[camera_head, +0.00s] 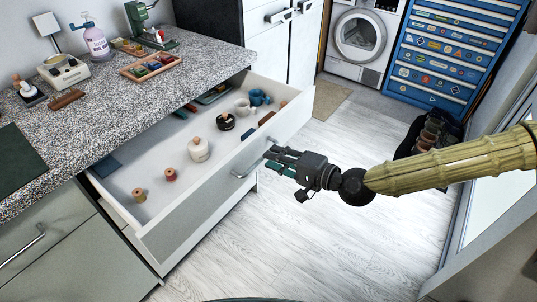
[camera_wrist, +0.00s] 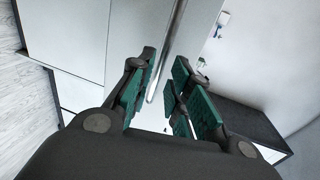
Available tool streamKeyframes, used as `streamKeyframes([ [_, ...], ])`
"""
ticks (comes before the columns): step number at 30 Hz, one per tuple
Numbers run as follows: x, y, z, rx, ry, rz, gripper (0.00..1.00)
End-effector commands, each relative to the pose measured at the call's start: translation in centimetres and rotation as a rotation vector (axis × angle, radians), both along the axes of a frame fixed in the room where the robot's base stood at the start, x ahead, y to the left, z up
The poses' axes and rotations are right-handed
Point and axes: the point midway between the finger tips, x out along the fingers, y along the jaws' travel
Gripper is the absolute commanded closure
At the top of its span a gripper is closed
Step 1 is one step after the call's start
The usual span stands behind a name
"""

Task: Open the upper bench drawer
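The upper bench drawer (camera_head: 180,238) is pulled far out from under the speckled countertop in the head view. Its inside shows several small items. Its metal bar handle (camera_head: 243,174) runs along the front panel. My gripper (camera_head: 275,160) is at the right end of this handle. In the wrist view the handle (camera_wrist: 165,60) passes between the green-padded fingers of my gripper (camera_wrist: 160,98), with a visible space between them. The fingers stand apart. Whether either pad touches the bar I cannot tell.
In the drawer lie a white jar (camera_head: 199,150), a black pot (camera_head: 225,122) and blue and white cups. The countertop (camera_head: 110,100) holds a soap bottle (camera_head: 95,42) and a tray of blocks (camera_head: 151,66). A blue tool chest (camera_head: 445,60) stands at the back right. The floor (camera_head: 300,240) before the drawer is clear.

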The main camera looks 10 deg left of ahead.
Motion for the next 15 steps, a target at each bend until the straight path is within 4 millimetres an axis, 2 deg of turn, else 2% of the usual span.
streamKeyframes([
  [6,-0.8,-2.1,0.6,0.002,-0.002,-0.003,0.81],
  [15,-1.3,-3.2,0.8,0.001,-0.002,-0.002,0.81],
])
